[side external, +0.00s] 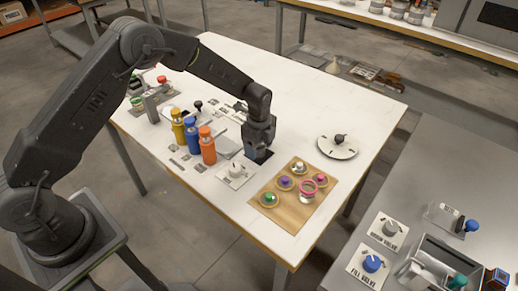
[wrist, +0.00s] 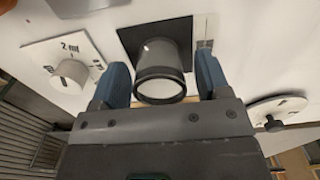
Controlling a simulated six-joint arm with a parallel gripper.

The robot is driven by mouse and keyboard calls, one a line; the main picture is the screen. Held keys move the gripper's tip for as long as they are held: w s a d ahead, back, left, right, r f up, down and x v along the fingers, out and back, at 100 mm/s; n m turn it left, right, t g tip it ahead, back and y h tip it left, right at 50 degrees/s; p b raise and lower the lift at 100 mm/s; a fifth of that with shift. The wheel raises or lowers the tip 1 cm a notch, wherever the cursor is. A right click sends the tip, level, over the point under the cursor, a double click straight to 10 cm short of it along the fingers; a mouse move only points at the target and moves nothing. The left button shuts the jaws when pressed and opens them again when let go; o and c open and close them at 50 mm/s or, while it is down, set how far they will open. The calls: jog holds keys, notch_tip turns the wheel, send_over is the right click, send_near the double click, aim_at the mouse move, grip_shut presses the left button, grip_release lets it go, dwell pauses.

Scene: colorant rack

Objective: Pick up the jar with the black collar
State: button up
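The jar with the black collar (wrist: 160,72) is a clear, pale jar with a dark ring at its rim. In the wrist view it stands over a black square pad (wrist: 128,42), between the two blue fingers of my gripper (wrist: 161,82). The fingers are spread on either side of the jar, with a narrow gap showing at each side. In the side external view my gripper (side external: 259,148) points down over the black pad (side external: 262,157), and its fingers hide the jar.
A wooden board (side external: 268,215) with several coloured lids and a pink-ringed jar (side external: 307,192) lies in front. Yellow, blue and orange bottles (side external: 207,148) stand left of my gripper. A white dial (side external: 235,174) is close by; a round white plate (side external: 338,149) is to the right.

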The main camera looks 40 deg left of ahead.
jog(key=c, duration=0.9)
jog(key=shift+r, duration=0.2)
